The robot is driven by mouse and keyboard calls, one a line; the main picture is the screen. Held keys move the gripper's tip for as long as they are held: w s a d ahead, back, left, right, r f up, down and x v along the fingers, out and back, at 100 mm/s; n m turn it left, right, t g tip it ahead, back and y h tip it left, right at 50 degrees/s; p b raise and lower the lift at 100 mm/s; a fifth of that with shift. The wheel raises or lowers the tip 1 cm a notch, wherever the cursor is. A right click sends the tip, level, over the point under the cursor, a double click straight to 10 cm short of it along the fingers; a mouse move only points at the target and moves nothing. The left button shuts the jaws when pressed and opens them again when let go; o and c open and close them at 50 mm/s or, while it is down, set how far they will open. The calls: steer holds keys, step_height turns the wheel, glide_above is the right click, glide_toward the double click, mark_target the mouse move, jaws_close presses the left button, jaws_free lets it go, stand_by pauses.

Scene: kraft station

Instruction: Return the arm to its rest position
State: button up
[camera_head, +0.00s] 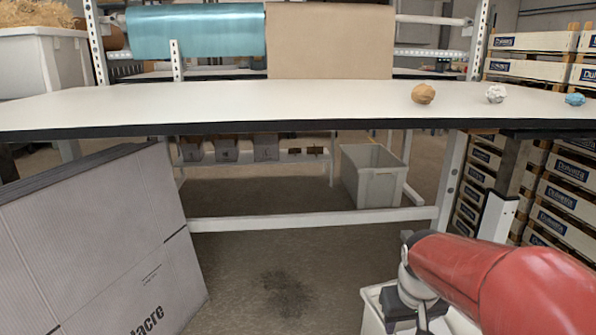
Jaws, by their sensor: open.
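My red arm (498,277) reaches in from the lower right. My gripper (408,318) hangs at its end, low at the bottom edge, and points down over a white bin (375,310). The gripper is open. Its fingertips are partly cut off by the frame, and I see nothing held between them. The arm is below the level of the table top and in front of the table.
A long white table (250,105) crosses the view. Crumpled brown (423,93), white (495,93) and blue (575,99) balls lie at its right. A large grey cardboard sheet (95,245) leans at left. Stacked crates (570,195) stand at right. Floor (290,270) is open between.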

steer(key=s+a+r+t+p, duration=0.1)
steer(key=s+a+r, duration=0.1)
steer(key=s+r, duration=0.2)
steer(key=s+a+r+t+p, duration=0.1)
steer(key=s+a+r+t, duration=0.1)
steer(key=s, duration=0.8)
step_height(320, 180, up, 2)
steer(key=shift+s+a+r+m+y, duration=0.2)
steer(key=shift+a+m+y, duration=0.15)
steer(key=shift+a, duration=0.45)
